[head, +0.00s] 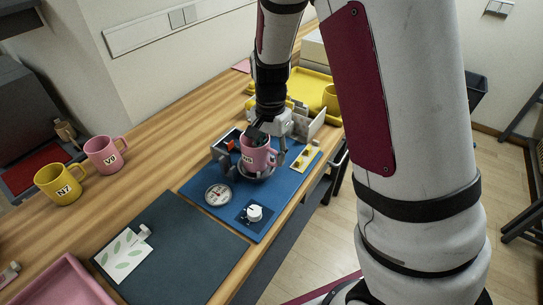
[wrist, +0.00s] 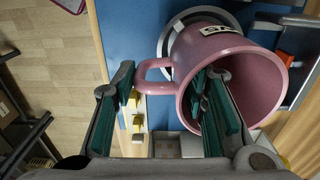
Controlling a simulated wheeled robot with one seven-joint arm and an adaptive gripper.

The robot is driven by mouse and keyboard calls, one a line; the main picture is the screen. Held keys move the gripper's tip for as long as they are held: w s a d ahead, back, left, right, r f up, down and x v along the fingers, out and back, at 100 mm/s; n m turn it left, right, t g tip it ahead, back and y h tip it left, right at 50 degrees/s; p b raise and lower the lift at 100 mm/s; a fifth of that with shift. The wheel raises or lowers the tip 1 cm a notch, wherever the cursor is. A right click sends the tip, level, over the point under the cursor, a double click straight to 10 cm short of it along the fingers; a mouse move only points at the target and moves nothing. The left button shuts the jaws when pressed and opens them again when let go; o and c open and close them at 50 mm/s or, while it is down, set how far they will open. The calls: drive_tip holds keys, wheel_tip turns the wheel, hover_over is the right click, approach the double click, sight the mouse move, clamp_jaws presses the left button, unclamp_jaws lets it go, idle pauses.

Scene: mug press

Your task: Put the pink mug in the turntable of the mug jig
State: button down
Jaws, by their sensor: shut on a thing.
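The pink mug (head: 257,153) with a white label is in my gripper (head: 259,137) over the blue board of the mug jig (head: 235,218). In the wrist view, one finger is inside the mug (wrist: 262,75) and the other is outside, beyond its handle, so my gripper (wrist: 172,95) is shut across the wall and handle. The turntable (head: 262,178) shows as a grey ring below the mug, mostly covered by it. It also shows behind the mug in the wrist view (wrist: 207,14). I cannot tell whether the mug touches it.
Another pink mug (head: 104,155) and a yellow mug (head: 60,184) stand at the left. A dial gauge (head: 218,194) and white knob (head: 254,212) are on the board's near part. A dark mat (head: 180,255) lies in front.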

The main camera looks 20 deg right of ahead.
drive_tip(key=shift+f, duration=0.75)
drive_tip(key=shift+f, duration=0.1)
drive_tip(key=c, duration=1)
unclamp_jaws()
drive_tip(key=shift+f, duration=0.1)
drive_tip(key=shift+o, duration=0.2)
wheel_tip(320, 180, up, 12)
drive_tip(key=shift+r+p, duration=0.15)
drive_tip(key=shift+p, duration=0.35)
drive_tip(key=s+r+n+t, duration=0.2)
drive_tip(key=s+r+n, duration=0.3)
drive_tip(key=s, duration=0.7)
drive_tip(key=s+r+n+t, duration=0.1)
drive_tip(key=s+r+n, duration=0.4)
drive_tip(key=s, duration=0.8)
drive_tip(key=shift+d+r+n+t, duration=0.15)
drive_tip(key=shift+r+n+t, duration=0.25)
drive_tip(key=shift+r, duration=0.35)
